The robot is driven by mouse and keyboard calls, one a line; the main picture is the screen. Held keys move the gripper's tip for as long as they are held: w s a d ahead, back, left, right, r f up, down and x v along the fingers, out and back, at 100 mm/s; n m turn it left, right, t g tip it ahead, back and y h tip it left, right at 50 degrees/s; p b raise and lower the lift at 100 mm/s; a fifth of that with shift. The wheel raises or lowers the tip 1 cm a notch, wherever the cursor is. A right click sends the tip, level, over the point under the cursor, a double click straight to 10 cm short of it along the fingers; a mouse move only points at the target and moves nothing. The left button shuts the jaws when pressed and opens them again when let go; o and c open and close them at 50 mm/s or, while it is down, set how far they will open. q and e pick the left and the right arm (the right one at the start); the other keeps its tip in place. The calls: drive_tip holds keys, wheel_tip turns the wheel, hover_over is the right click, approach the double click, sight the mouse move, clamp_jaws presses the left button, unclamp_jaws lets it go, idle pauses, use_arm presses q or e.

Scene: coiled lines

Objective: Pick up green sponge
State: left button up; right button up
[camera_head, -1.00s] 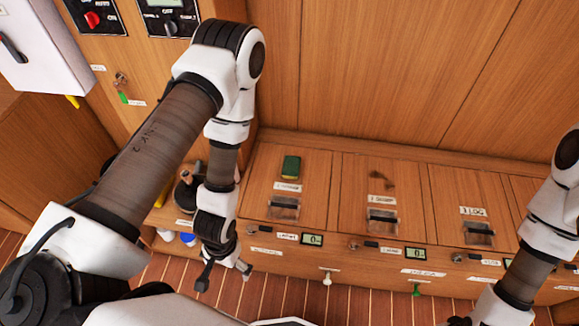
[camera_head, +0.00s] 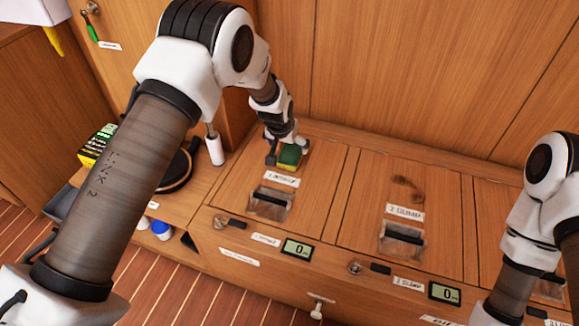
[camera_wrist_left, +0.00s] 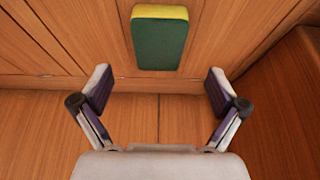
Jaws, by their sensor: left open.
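The green sponge (camera_head: 289,156) has a yellow layer and lies on the wooden counter, above the left label and recessed handle. In the left wrist view the sponge (camera_wrist_left: 159,40) is ahead of the fingers, centred between them and apart from them. My left gripper (camera_head: 287,150) is at the sponge in the head view, with a finger showing on either side. In the left wrist view my left gripper (camera_wrist_left: 160,90) is open, with nothing between its fingers. My right arm is at the right edge, and its gripper is out of the picture.
A white cylinder (camera_head: 214,146) and a dark round pan (camera_head: 180,168) stand left of the sponge. A yellow-and-black box (camera_head: 97,146) is farther left. Wooden panels rise behind the counter. The counter right of the sponge is mostly clear.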

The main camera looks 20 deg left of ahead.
sight(291, 153)
use_arm(q)
drive_tip(key=b+x, duration=0.3)
drive_tip(key=x, duration=0.4)
drive_tip(key=shift+w+d, duration=0.1)
drive_tip(key=shift+w, duration=0.05)
drive_tip(key=shift+r, duration=0.15)
drive_tip(key=shift+f, duration=0.25)
drive_tip(key=c, duration=0.9)
drive_tip(key=shift+o, duration=0.2)
